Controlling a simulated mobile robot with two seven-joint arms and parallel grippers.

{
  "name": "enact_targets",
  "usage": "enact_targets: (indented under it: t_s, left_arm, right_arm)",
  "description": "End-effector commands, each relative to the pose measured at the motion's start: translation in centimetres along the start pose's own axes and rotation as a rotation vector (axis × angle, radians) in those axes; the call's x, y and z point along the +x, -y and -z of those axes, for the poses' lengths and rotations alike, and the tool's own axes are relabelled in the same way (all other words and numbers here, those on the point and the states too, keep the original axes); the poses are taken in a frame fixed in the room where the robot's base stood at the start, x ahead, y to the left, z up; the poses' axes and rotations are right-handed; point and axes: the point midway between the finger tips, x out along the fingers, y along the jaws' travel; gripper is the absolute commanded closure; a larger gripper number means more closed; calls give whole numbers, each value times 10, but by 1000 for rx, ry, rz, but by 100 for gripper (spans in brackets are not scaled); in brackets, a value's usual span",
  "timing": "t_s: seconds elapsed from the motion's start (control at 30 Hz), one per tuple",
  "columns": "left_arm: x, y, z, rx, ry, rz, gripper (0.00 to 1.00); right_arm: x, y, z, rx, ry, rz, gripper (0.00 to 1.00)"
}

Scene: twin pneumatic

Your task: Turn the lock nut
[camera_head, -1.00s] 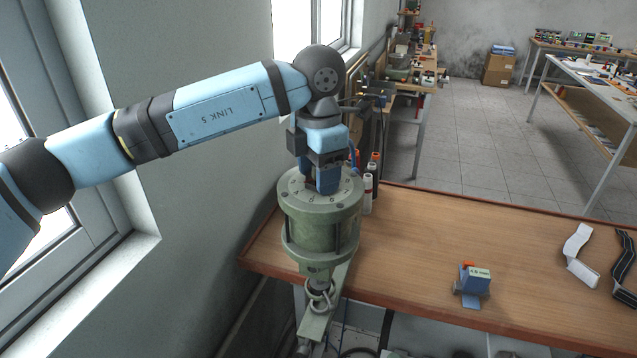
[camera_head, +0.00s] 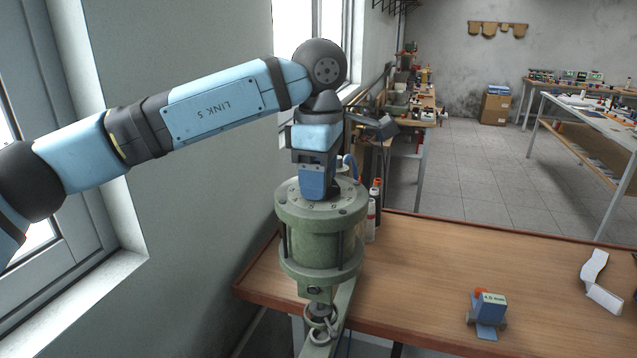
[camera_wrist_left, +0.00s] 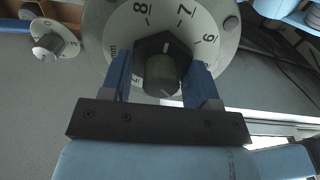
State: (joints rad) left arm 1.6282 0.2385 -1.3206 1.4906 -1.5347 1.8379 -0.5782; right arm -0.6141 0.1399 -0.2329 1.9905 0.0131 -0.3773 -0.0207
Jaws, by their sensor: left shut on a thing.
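The green cylinder (camera_head: 322,243) stands upright at the left end of the bench, with a numbered dial ring (camera_wrist_left: 200,22) on top. In the left wrist view, the dark hexagonal lock nut (camera_wrist_left: 152,44) sits at the dial's centre, with a ridged grey-green stem (camera_wrist_left: 163,75) standing out from it. My left gripper (camera_head: 317,190) points down onto the cylinder top. In the head view the gripper hides the nut. My right gripper is in neither view.
A smaller numbered dial with a knob (camera_wrist_left: 48,45) shows at the wrist view's upper left. Bottles (camera_head: 373,210) stand close behind the cylinder. A blue labelled block (camera_head: 489,312) and a white strip (camera_head: 597,275) lie on the bench (camera_head: 430,270); its middle is clear.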

Motion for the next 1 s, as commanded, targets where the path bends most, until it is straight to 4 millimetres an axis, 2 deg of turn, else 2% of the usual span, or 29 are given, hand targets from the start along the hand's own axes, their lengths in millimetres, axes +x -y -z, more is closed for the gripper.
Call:
enact_targets:
  t_s: [0.67,0.7,0.77,0.8,1.0]
  left_arm:
    - [-1,0,0,61,0,-1,68]
    - [-1,0,0,60,0,-1,36]
    - [-1,0,0,60,0,-1,22]
    - [-1,0,0,60,0,-1,19]
    - [0,0,0,59,0,0,19]
  right_arm:
    - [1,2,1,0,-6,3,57]
    - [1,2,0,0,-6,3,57]
    - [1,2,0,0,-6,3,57]
    - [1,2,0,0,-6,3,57]
    - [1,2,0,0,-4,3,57]
